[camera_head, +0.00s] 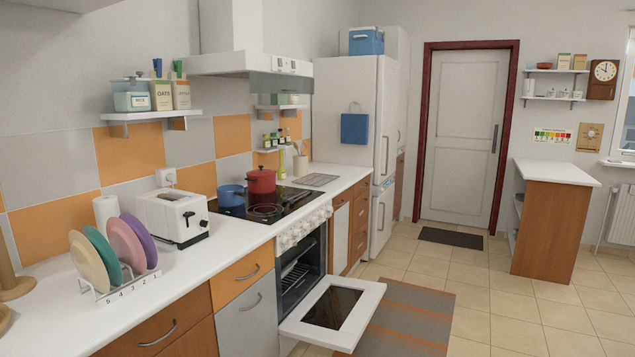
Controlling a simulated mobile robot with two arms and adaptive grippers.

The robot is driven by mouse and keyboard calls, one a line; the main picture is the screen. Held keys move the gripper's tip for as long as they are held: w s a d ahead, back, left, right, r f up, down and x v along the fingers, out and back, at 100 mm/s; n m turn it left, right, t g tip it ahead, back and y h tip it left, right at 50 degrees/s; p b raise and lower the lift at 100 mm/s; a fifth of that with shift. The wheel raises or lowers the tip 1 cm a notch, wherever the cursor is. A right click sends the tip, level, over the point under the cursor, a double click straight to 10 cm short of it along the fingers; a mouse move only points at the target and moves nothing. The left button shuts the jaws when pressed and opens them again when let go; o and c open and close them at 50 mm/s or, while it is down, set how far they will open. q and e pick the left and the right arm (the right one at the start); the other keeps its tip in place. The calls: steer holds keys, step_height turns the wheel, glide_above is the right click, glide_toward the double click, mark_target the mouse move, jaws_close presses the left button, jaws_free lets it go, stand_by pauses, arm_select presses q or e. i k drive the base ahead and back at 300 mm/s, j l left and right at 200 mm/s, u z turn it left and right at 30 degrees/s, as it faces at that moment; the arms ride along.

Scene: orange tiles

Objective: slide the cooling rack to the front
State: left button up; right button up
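A flat grey rack-like piece (316,180), which looks like the cooling rack, lies on the white counter (345,178) just right of the stove, near the fridge. It is small in this view, so its wires are hard to make out. Nothing is seen lying on it. Another wire rack (293,277) is inside the open oven (300,262), below the stove top. Neither of my grippers is in the head view.
The oven door (333,308) hangs open and juts out over the floor by a striped rug (400,318). A red pot (261,181) and blue pot (231,195) stand on the stove. A toaster (172,217) and plate rack (120,286) are nearer. Floor to the right is clear.

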mark_target(324, 177)
steer(key=i+l+z, duration=0.4)
steer(key=i, duration=0.7)
steer(key=i+l+z, duration=0.15)
steer(key=i+z, duration=0.3)
steer(key=i, duration=0.7)
steer(key=i+u, duration=0.2)
steer(key=i, duration=0.3)
steer(key=i+l+u, duration=0.2)
steer(key=i, duration=0.3)
steer(key=i+l+u, duration=0.2)
steer(key=i, duration=0.3)
steer(key=i+l+u, duration=0.2)
steer(key=i, duration=0.25)
steer(key=l, duration=0.1)
